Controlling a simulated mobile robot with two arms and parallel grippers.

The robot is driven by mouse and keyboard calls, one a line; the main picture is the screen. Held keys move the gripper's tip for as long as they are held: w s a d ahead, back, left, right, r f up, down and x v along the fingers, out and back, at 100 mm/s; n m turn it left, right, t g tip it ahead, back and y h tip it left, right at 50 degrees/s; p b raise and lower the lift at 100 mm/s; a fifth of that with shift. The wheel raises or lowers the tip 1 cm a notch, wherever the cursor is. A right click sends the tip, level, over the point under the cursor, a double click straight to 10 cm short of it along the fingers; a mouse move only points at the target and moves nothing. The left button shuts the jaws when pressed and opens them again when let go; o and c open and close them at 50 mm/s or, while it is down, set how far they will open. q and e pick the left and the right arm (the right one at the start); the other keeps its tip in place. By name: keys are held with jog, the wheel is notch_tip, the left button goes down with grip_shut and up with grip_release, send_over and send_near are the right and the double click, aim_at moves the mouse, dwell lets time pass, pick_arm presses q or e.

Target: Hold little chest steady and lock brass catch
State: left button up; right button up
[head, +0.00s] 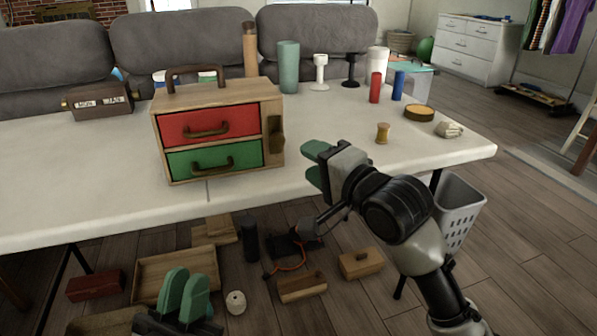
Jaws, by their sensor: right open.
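The little chest (232,92) stands upright on the white table, left of the middle. It has a wooden body, a top handle, a red drawer (180,125) and a green drawer (185,162), both of which look closed. A dark brownish fitting (276,135) on its right front panel may be the brass catch; its position is too small to read. My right gripper (314,163) is open and empty, just right of the chest and apart from it. My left gripper (184,295) is low in front of the table, below the chest; its green fingers are close together, nothing visible between them.
On the white table (90,190), a spool (383,133), red cylinder (375,88), blue cylinder (398,86) and round tin (419,113) stand to the right. A calendar block (98,101) is at left. Wooden boxes lie on the floor below. The table front left is clear.

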pick_arm(q)
jog(key=o, duration=1)
jog(key=w+d+m+g+h, duration=0.1)
jog(key=w, duration=0.1)
jog(key=w+d+m+g, duration=0.1)
jog(key=w+d, duration=0.1)
jog(key=w+d+m+g+h, duration=0.1)
jog(key=w+g, duration=0.1)
jog(key=shift+d+r+m+h, duration=0.25)
jog(key=shift+r+m+h, duration=0.05)
jog(key=shift+r+m, duration=0.1)
jog(key=shift+c, duration=0.2)
jog(key=shift+o, duration=0.2)
jog(key=w+d+r+m+g+y, duration=0.1)
jog(key=w+d+g+y, duration=0.1)
jog(key=w, duration=0.4)
jog(key=shift+w+d+m+g+y, duration=0.2)
jog(key=shift+d+m+g+y, duration=0.1)
jog(key=shift+d+g, duration=0.15)
jog(key=n+g+y, duration=0.3)
jog(key=n+y, duration=0.3)
jog(key=y, duration=0.8)
send_near(218, 121)
jog(key=x, duration=0.6)
jog(key=shift+w+a+r, duration=0.1)
jog(key=shift+w+a, duration=0.05)
jog(key=shift+w, duration=0.25)
